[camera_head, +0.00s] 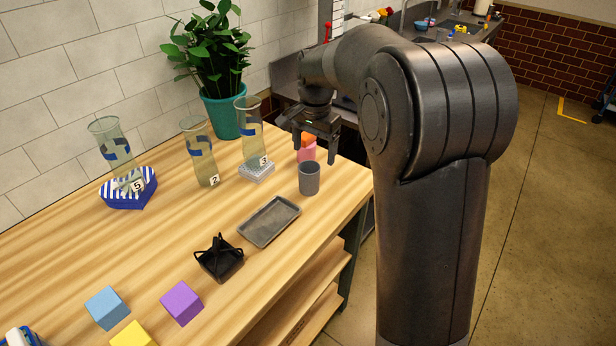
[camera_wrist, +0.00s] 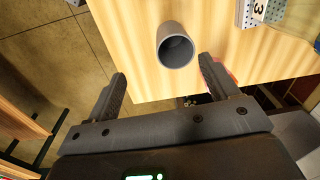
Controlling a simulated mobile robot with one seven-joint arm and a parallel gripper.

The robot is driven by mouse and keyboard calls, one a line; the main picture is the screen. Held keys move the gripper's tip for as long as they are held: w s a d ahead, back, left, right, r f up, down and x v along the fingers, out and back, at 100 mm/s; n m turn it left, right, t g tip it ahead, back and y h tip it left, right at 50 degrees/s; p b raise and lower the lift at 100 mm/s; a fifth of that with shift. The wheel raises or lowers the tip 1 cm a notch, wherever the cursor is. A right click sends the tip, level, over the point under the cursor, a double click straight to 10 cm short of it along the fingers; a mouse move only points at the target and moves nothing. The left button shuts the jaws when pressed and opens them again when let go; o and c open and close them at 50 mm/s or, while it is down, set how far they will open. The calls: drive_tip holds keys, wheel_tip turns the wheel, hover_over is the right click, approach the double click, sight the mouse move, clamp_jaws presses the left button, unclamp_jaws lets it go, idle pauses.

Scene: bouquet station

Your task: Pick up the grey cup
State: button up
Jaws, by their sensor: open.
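The grey cup (camera_head: 309,179) stands upright on the wooden table near its right edge, in front of a pink object. In the wrist view the cup (camera_wrist: 174,46) is seen from above with its dark opening showing, ahead of the fingertips and roughly between them in line. My gripper (camera_head: 317,143) is above the table, behind and above the cup in the head view. In the wrist view my gripper (camera_wrist: 161,75) has its two fingers wide apart with nothing between them. It does not touch the cup.
A glass vase marked 3 (camera_head: 249,135) on a white rack (camera_head: 257,172) stands left of the cup. A grey tray (camera_head: 269,222) lies in front of it. A pink and orange object (camera_head: 307,150) is close behind. The table edge is near on the right.

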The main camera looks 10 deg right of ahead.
sight(309, 181)
drive_tip(key=shift+m+g, duration=0.3)
drive_tip(key=shift+m, duration=0.2)
drive_tip(key=w+f, duration=0.1)
drive_tip(key=f, duration=0.3)
drive_tip(key=w+f, duration=0.1)
drive_tip(key=f, duration=0.4)
drive_tip(key=w+f, duration=0.1)
drive_tip(key=f, duration=0.4)
drive_tip(key=shift+a, duration=0.35)
drive_tip(key=shift+r, duration=0.1)
drive_tip(key=c, duration=1.1)
drive_tip(key=shift+r, duration=0.15)
drive_tip(key=shift+c, duration=0.2)
